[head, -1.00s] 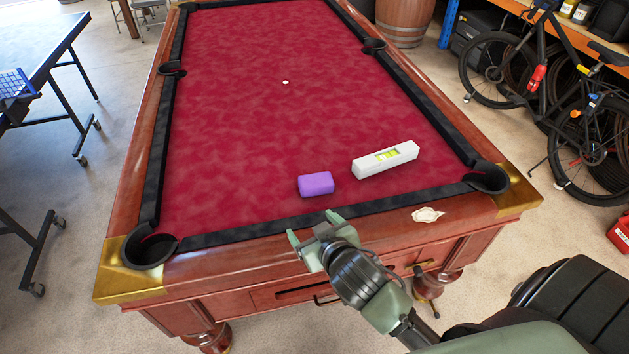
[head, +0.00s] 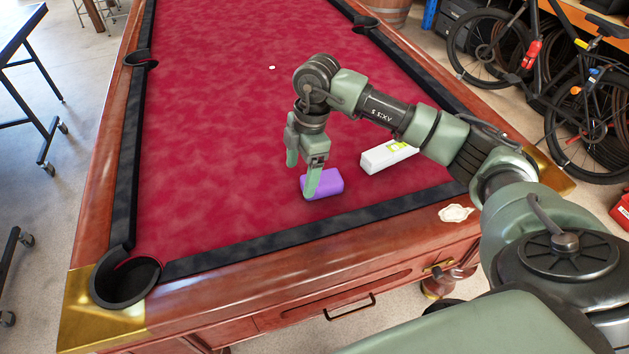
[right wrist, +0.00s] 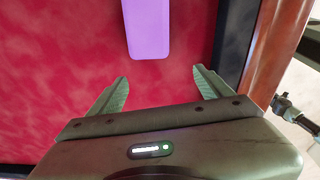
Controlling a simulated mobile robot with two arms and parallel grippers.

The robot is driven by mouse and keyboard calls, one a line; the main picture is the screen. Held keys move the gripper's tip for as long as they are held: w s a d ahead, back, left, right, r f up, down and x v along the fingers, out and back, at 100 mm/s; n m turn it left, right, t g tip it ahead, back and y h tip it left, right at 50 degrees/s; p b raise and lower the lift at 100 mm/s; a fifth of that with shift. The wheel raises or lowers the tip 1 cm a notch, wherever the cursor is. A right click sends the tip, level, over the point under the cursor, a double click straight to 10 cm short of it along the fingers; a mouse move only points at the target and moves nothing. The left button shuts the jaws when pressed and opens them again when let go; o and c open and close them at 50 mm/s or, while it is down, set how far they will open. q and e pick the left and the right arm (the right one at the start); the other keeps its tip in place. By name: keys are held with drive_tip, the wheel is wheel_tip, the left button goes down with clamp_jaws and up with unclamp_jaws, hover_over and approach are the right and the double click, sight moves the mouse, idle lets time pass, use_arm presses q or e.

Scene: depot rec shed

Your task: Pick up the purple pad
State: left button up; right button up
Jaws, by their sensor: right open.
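The purple pad (head: 326,184) lies on the red cloth of the pool table near its front cushion. It also shows in the right wrist view (right wrist: 148,28), ahead of the fingertips and roughly between their lines. My right gripper (head: 301,180) points down over the cloth at the pad. One finger hides part of the pad in the head view. In the right wrist view the gripper (right wrist: 160,80) is open, with nothing between its fingers. Whether a finger touches the pad I cannot tell. My left gripper is not in view.
A white box-like level (head: 385,157) lies right of the pad, partly behind my right arm. A corner pocket (head: 125,281) is at the front left. A pale crumpled thing (head: 455,213) lies on the wooden rail. The cloth left of the pad is clear.

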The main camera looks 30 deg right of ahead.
drive_tip(key=d, duration=0.1)
drive_tip(key=d+m+h, duration=0.1)
drive_tip(key=d, duration=0.1)
drive_tip(key=d+h, duration=0.1)
drive_tip(key=shift+d+r+m, duration=0.25)
drive_tip(key=shift+d+m, duration=0.05)
drive_tip(key=shift+d, duration=0.05)
wheel_tip(320, 180, down, 7)
drive_tip(key=shift+w+a+f+p, duration=0.1)
drive_tip(key=shift+w+a+p, duration=0.05)
drive_tip(key=shift+p, duration=0.65)
drive_tip(key=c, duration=1.5)
drive_tip(key=shift+o, duration=0.2)
wheel_tip(320, 180, up, 20)
drive_tip(key=b, duration=0.1)
